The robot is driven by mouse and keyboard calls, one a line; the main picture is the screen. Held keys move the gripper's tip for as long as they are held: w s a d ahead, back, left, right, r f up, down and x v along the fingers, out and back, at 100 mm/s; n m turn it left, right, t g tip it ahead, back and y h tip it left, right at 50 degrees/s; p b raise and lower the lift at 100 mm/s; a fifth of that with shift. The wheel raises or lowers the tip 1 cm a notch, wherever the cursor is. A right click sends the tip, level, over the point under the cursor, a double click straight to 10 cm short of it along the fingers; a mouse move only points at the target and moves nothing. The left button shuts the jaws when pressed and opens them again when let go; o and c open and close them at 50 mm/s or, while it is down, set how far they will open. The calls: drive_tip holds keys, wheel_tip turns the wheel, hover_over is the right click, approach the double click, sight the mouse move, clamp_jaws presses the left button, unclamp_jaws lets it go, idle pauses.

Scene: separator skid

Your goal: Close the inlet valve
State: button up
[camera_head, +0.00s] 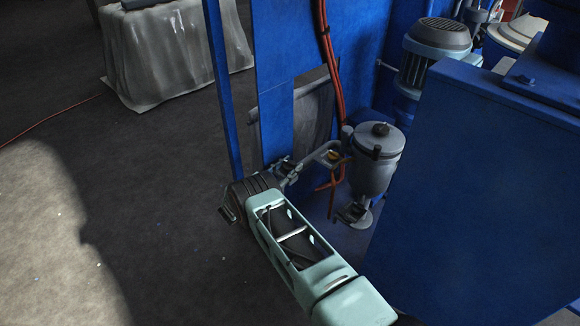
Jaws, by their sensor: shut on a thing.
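My gripper (328,154) is at the middle of the head view, reaching right from the dark wrist at the end of my pale green arm. It is shut on a small part of the pipework, which I take to be the inlet valve's handle; a bit of yellow (334,156) shows at the fingers. The fingers hide most of that part, and the valve body is too small and dark to make out. An orange-red bent pipe or rod (333,186) is just below the fingers. A grey cylindrical vessel (373,172) stands to their right.
A large blue box (480,190) fills the right side, close to my arm. A blue post (222,90) and panel (285,45) stand behind the gripper. A grey motor (430,55) is at the back. The floor (150,200) on the left is clear.

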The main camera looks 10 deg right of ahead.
drive_tip(key=shift+m+g+h, duration=0.7)
drive_tip(key=shift+m+g, duration=0.1)
drive_tip(key=shift+g, duration=0.3)
drive_tip(key=o, duration=1.2)
drive_tip(key=v, duration=1.2)
